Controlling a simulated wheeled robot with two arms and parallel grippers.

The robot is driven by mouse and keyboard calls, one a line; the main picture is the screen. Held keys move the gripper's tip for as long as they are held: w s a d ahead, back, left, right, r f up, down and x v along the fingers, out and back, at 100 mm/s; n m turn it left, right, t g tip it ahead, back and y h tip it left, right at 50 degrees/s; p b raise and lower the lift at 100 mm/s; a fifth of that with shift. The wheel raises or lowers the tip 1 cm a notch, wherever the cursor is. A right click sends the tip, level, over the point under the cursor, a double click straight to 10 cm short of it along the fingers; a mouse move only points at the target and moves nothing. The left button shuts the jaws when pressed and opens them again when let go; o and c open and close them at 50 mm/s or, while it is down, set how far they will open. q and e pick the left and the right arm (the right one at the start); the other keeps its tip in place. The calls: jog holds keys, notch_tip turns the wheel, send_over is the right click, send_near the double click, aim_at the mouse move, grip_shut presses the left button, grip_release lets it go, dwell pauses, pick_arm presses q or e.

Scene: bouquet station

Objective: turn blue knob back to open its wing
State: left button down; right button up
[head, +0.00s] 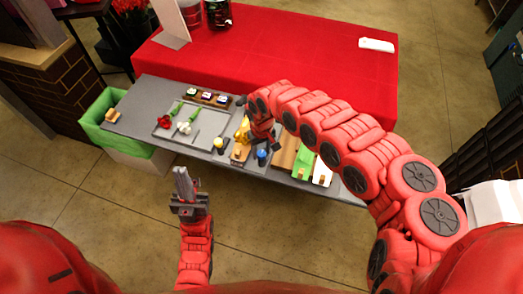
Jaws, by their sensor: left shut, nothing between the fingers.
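The blue knob (262,154) is small and stands near the front edge of the grey bench, right of centre. My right gripper (263,139) reaches in from the right and points down just above the knob. The arm and gripper body hide the fingers, and I cannot tell whether they touch the knob. My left gripper (182,178) is shut and empty, in front of the bench and pointing up in the picture. I cannot clearly make out the wing of the blue knob.
A yellow knob (219,143) and a wooden block (240,153) stand left of the blue knob. A grey tray (209,127) holds red and white flowers. A green sheet (303,160) lies to the right. A red table (275,50) stands behind.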

jog(key=shift+o, duration=1.1)
jog(key=shift+r, duration=0.4)
jog(key=r+b, duration=0.1)
jog(key=r, duration=0.2)
jog(key=r+b, duration=0.1)
jog(key=r, duration=0.3)
jog(key=shift+w+d, duration=0.1)
jog(key=shift+w, duration=0.1)
notch_tip(320, 180, up, 4)
jog(key=r, duration=0.1)
send_over(262, 152)
jog(key=r+p, duration=0.4)
jog(key=p, duration=0.1)
jog(key=shift+s+r, duration=0.3)
